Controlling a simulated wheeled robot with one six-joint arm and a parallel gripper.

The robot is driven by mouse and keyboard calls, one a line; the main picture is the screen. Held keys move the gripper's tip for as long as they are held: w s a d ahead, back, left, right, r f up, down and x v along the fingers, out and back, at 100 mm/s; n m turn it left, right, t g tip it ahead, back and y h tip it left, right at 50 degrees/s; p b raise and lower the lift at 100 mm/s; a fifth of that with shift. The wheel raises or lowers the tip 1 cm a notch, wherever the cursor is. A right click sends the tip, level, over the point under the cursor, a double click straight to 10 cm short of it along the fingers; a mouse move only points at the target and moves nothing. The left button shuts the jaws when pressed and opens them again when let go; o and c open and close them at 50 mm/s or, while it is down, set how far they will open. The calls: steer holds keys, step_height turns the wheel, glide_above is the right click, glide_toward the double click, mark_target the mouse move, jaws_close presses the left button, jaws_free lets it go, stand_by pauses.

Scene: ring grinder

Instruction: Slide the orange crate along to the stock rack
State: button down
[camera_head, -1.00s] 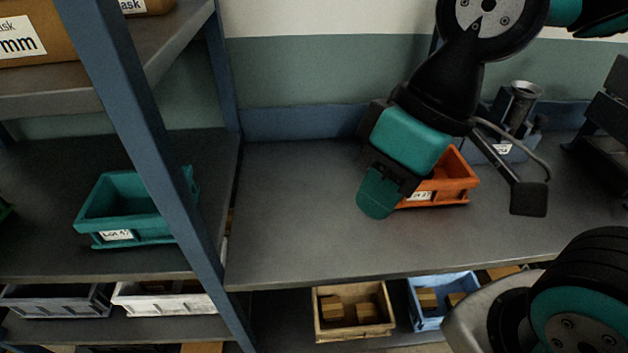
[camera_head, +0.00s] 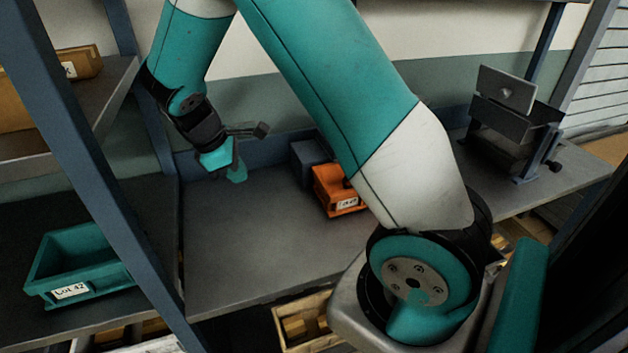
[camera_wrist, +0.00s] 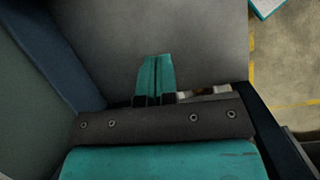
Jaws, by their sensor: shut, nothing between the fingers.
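The orange crate (camera_head: 325,203) stands upright on the grey bench top (camera_head: 235,245) in the head view, with a white label on its front. My arm hides its right part. My gripper (camera_head: 237,174) is low over the bench's back left part, left of the crate and clearly apart from it. Its teal fingers are together and empty, also in the wrist view (camera_wrist: 155,60). The orange crate is not visible in the wrist view. A blue-framed rack (camera_head: 75,150) stands at the left, adjoining the bench.
A teal crate (camera_head: 70,291) labelled LOT 42 sits on the rack's shelf. A dark box (camera_head: 308,158) stands behind the orange crate. A grey machine fixture (camera_head: 515,115) stands at the bench's right. The bench left of the orange crate is clear.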

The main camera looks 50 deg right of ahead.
mark_target(324, 192)
steer(key=s+d+f+g+h+p, duration=0.1)
steer(key=d+f, duration=0.3)
steer(key=d, duration=0.1)
steer(key=s+d+f+n+g+h+p, duration=0.1)
steer(key=d+f+p, duration=0.1)
steer(key=d+f, duration=0.3)
steer(key=s+d+f+g+h+p, duration=0.1)
steer(key=d+f+p, duration=0.1)
steer(key=d+f, duration=0.3)
steer(key=shift+s+d+n+h, duration=0.2)
steer(key=shift+d, duration=0.25)
steer(key=shift+s+d+n+h, duration=0.15)
steer(key=shift+d+n+h, duration=0.05)
steer(key=shift+d, duration=0.2)
steer(key=s+d+p, duration=0.2)
steer(key=d, duration=0.1)
